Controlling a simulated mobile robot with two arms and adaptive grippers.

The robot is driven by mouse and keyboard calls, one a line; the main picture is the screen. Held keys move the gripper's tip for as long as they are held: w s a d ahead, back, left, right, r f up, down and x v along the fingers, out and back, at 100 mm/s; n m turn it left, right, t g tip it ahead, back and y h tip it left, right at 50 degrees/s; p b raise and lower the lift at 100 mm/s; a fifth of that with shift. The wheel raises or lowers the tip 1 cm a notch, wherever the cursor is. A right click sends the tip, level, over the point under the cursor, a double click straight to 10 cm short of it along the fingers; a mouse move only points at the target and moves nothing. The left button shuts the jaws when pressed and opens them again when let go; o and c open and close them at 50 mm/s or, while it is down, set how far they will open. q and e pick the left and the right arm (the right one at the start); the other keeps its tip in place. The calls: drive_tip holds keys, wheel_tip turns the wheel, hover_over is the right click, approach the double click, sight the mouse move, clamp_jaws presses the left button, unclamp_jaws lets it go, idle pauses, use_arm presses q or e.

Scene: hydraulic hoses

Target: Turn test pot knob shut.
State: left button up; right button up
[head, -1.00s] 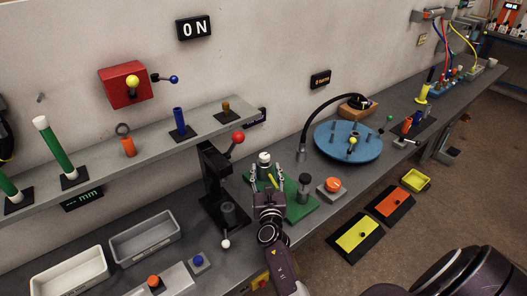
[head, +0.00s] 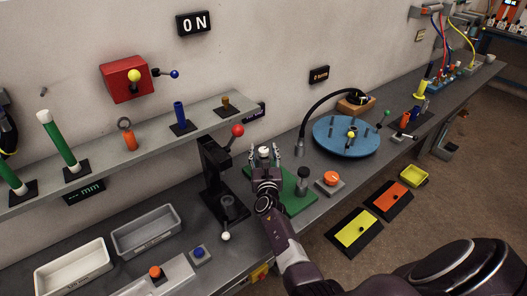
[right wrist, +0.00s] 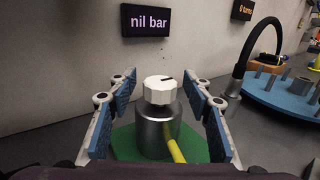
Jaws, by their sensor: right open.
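The test pot is a grey metal cylinder (right wrist: 156,134) on a green plate (right wrist: 126,143), with a yellow hose at its front. Its white faceted knob (right wrist: 159,90) is on top, with a dark mark pointing to the right and slightly back. The knob also shows in the head view (head: 264,151). My right gripper (head: 264,153) is open around the pot's top. In the right wrist view its blue-padded fingers (right wrist: 160,84) stand on both sides of the knob, with gaps. My left gripper is not in view.
A display (right wrist: 152,22) on the wall reads "nil bar". A black lever stand with a red ball (head: 237,131) is left of the pot. A dark-topped post (head: 302,174) and orange button (head: 331,178) are right. A blue turntable (head: 366,146) lies beyond.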

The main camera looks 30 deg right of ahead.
drive_tip(key=c, duration=1.2)
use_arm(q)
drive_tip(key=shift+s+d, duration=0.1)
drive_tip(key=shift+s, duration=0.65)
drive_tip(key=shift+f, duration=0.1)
use_arm(e)
drive_tip(key=shift+f, duration=0.1)
drive_tip(key=m+g+h+b, duration=0.1)
drive_tip(key=m+h, duration=0.1)
drive_tip(key=shift+w+a+f+g+h, duration=0.1)
drive_tip(key=shift+g+h, duration=0.2)
drive_tip(key=shift+g, duration=0.1)
drive_tip(key=m+g+h+b, duration=0.2)
drive_tip(key=g+b, duration=0.1)
drive_tip(key=b, duration=0.1)
drive_tip(key=m+g+h+b, duration=0.2)
drive_tip(key=b, duration=0.3)
drive_tip(key=shift+f+m+g+h, duration=0.15)
drive_tip(key=shift+m+g+h, duration=0.15)
drive_tip(key=shift+m+g, duration=0.1)
use_arm(q)
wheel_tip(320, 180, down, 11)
drive_tip(key=b, duration=0.1)
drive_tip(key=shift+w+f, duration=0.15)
use_arm(e)
drive_tip(key=shift+r+m+g+h, duration=0.2)
drive_tip(key=shift+m+g+h, duration=0.15)
drive_tip(key=shift+g, duration=0.25)
drive_tip(key=o, duration=1.2)
drive_tip(key=shift+r, duration=0.1)
